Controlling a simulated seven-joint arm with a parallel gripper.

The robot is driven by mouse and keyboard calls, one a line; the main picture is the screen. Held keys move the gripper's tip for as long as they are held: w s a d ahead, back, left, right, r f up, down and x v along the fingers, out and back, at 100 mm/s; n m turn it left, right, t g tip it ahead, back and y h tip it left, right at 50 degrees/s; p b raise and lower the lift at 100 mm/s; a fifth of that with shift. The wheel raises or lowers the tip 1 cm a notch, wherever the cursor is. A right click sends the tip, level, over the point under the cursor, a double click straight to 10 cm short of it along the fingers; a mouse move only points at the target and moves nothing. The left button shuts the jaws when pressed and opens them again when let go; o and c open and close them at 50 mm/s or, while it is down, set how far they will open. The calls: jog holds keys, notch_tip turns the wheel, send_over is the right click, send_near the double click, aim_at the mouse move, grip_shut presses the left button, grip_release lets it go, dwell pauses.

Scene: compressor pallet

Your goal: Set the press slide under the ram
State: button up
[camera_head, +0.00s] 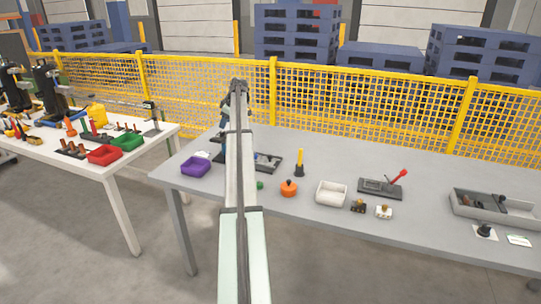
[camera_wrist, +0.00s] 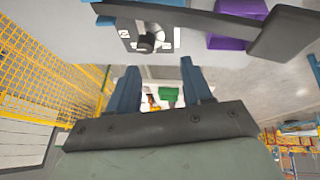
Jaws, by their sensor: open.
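In the wrist view my gripper (camera_wrist: 159,63) is open, with nothing between its two blue-grey fingers. Beyond the fingertips a dark round piece (camera_wrist: 147,42) sits on a white marked card (camera_wrist: 126,34); I cannot tell whether it is the press slide. A dark bar with a blocky end (camera_wrist: 283,36) crosses the top of that view, close to the camera; I cannot tell whether it belongs to the press. In the head view my arm hides the gripper and much of a dark upright (camera_head: 225,115). The ram cannot be made out.
On the grey table (camera_head: 440,185) are a purple bin (camera_head: 195,167), a dark tray (camera_head: 268,162), a yellow-topped post (camera_head: 299,163), an orange pot (camera_head: 289,188), a white bin (camera_head: 331,194), a red-handled fixture (camera_head: 381,188) and a grey tray (camera_head: 494,211). A yellow fence (camera_head: 365,100) stands behind.

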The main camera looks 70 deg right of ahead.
aim_at(270, 156)
jog(key=s+f+m+g+h, duration=0.25)
jog(key=s+m, duration=0.75)
jog(key=s, duration=1.5)
jog(key=shift+y, duration=0.45)
jog(key=x, duration=1.4)
jog(key=shift+w+a, duration=0.2)
jog(key=shift+w, duration=0.1)
jog(key=shift+c, duration=0.2)
grip_shut()
